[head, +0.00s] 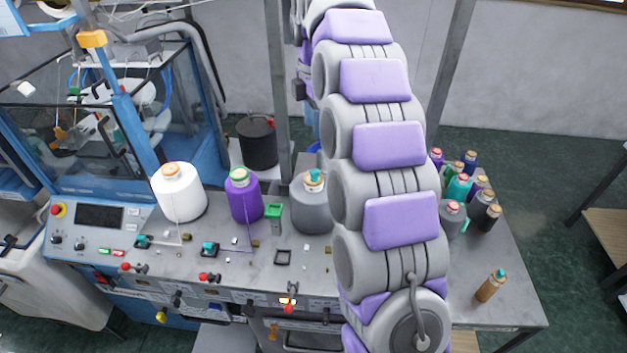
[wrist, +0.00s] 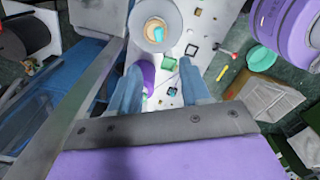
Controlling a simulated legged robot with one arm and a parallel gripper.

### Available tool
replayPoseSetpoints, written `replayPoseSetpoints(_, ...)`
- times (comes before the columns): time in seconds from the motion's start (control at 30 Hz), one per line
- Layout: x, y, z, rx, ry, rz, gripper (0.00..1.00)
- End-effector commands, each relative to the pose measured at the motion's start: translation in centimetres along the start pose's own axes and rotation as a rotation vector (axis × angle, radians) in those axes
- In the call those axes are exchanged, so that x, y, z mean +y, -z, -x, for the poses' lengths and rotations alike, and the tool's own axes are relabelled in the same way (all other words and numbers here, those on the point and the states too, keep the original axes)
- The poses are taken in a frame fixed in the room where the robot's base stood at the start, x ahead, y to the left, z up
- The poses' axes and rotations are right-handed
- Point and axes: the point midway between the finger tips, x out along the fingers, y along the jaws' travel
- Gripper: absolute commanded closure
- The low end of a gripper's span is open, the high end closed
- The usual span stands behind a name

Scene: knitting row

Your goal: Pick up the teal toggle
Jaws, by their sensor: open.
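Small teal pieces on black bases stand on the grey machine top, one at the left (head: 142,241) and one nearer the middle (head: 208,246). A teal piece (head: 314,175) also sits on top of the grey cone. I cannot tell which is the named toggle. In the wrist view a teal piece on a black base (wrist: 172,91) shows between the fingers of my gripper (wrist: 160,66), below them. My gripper is open, its fingers apart and nothing between them in contact. In the head view my arm hides part of the table and the gripper is not seen.
A white cone (head: 180,195), a purple cone (head: 243,198), the grey cone (head: 310,210) and a green box (head: 274,217) stand along the back. Several bottles (head: 455,190) crowd the right, with a brown bottle (head: 490,288) alone near the edge. Red-tipped levers (head: 209,277) line the front.

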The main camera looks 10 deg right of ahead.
Motion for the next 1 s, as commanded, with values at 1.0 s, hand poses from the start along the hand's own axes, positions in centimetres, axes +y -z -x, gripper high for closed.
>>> replayPoseSetpoints(1.0,0.1,0.1,-9.3,0.000,0.002,0.000,0.53)
